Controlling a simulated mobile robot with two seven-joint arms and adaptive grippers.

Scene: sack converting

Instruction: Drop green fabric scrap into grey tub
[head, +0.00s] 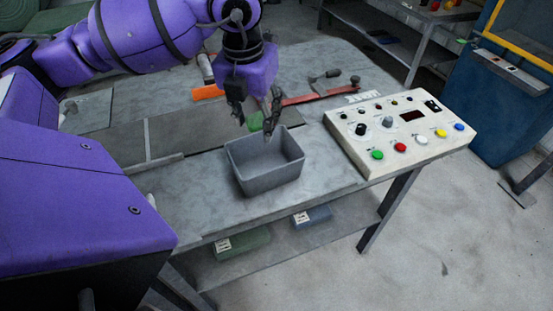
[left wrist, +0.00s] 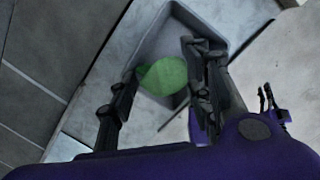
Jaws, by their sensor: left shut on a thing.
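The green fabric scrap (head: 256,122) is between the fingers of my left gripper (head: 253,112), which is shut on it. In the head view the scrap shows just behind the far rim of the grey tub (head: 266,181), partly hidden by the fingers. In the left wrist view the scrap (left wrist: 163,76) lies between the two fingertips (left wrist: 160,75), with the tub (left wrist: 238,20) behind it. The tub stands upright on the bench, and its visible inside is empty in the head view. My right gripper is not clearly seen.
A control box (head: 400,132) with coloured buttons stands right of the tub. An orange object (head: 207,92) and a red bar (head: 305,98) lie behind. Green (head: 242,244) and blue (head: 311,216) boxes sit on the lower shelf. Bare bench top (head: 325,165) lies between tub and control box.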

